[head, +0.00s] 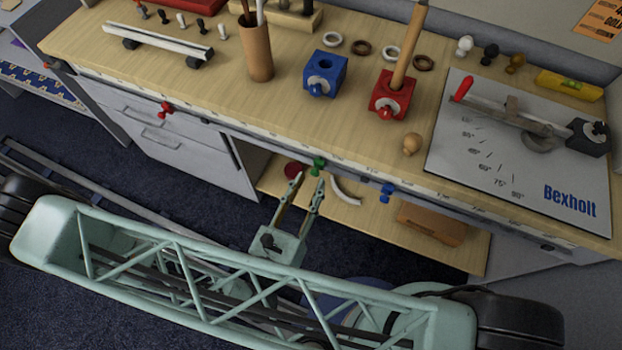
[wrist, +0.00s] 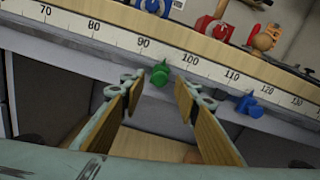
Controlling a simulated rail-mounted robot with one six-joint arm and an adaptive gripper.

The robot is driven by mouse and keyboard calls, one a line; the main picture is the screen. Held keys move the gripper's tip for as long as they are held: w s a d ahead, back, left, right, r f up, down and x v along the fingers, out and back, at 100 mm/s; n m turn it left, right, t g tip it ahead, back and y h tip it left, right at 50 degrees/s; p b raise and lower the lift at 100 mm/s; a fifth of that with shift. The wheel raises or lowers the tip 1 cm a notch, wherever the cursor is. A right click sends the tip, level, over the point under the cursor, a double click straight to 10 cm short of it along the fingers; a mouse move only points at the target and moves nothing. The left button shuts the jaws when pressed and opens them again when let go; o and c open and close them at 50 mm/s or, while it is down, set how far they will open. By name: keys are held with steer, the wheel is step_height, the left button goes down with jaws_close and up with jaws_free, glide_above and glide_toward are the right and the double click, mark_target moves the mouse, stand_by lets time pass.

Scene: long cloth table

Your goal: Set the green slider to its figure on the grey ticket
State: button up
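The green slider (head: 317,165) sits on the rail along the bench's front edge. In the wrist view the green slider (wrist: 160,73) stands below the scale (wrist: 215,72), between the 90 and 100 marks; its exact reading cannot be told. My gripper (head: 308,182) is open and empty in front of it. In the wrist view my gripper (wrist: 158,92) has its fingertips on either side of the slider, which appears just beyond them. I cannot make out a grey ticket in either view.
A blue slider (head: 387,192) is to the right on the rail and a red slider (head: 165,109) far left. An open shelf (head: 375,215) with a curved pale piece lies below. Blocks, a pencil cup (head: 257,52) and a Bexholt board (head: 470,190) stand on the bench.

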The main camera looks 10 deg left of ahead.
steer(key=s+a, duration=0.1)
steer(key=s, duration=0.6)
steer(key=shift+s+a, duration=0.2)
steer(key=shift+a, duration=0.05)
stand_by(0.4)
steer(key=shift+r, duration=0.1)
stand_by(0.6)
